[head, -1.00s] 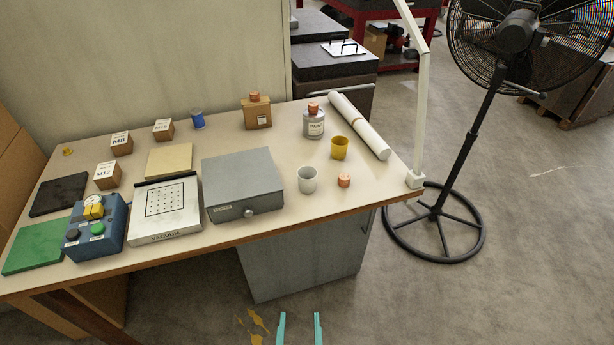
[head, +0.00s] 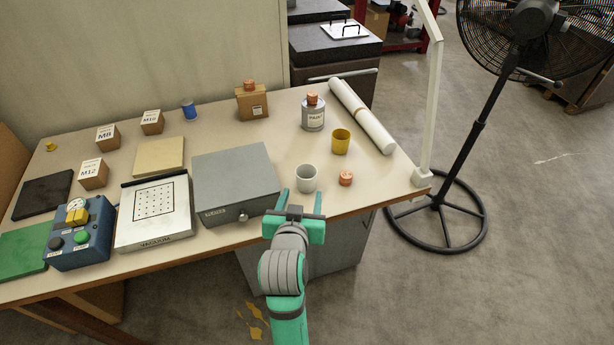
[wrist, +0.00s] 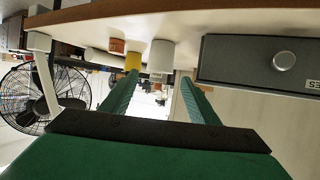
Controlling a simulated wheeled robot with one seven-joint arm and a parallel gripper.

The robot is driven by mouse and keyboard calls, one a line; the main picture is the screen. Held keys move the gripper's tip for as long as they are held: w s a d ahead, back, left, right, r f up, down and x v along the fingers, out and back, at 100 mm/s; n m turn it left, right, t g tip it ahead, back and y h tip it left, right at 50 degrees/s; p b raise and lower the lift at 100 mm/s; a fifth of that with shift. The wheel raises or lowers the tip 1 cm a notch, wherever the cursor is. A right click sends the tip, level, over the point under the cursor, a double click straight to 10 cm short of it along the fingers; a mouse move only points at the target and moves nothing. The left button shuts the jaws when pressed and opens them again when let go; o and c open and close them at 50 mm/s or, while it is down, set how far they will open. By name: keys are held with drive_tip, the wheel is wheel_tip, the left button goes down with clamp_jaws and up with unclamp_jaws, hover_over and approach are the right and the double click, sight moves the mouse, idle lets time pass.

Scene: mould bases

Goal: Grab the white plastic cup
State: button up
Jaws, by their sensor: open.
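The white plastic cup (head: 307,178) stands upright near the front edge of the table, just right of the grey metal box. My gripper (head: 302,201) is open and empty at the table's front edge, close in front of the cup. In the head view the fingertips appear just below the cup. In the wrist view the picture is upside down; the white cup (wrist: 161,58) shows beyond the two green fingers (wrist: 152,92), between their tips and apart from them.
A grey box (head: 236,183) stands close left of the cup. A small copper-coloured piece (head: 346,178) is close on the right, and a yellow cup (head: 340,142) stands behind.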

sight(305, 180)
drive_tip(key=shift+w, duration=0.35)
drive_tip(key=x, duration=0.5)
drive_tip(key=shift+w+f, duration=0.1)
drive_tip(key=shift+w, duration=0.45)
drive_tip(key=shift+x, duration=2.2)
drive_tip(key=shift+s+d, duration=0.1)
drive_tip(key=c, duration=0.8)
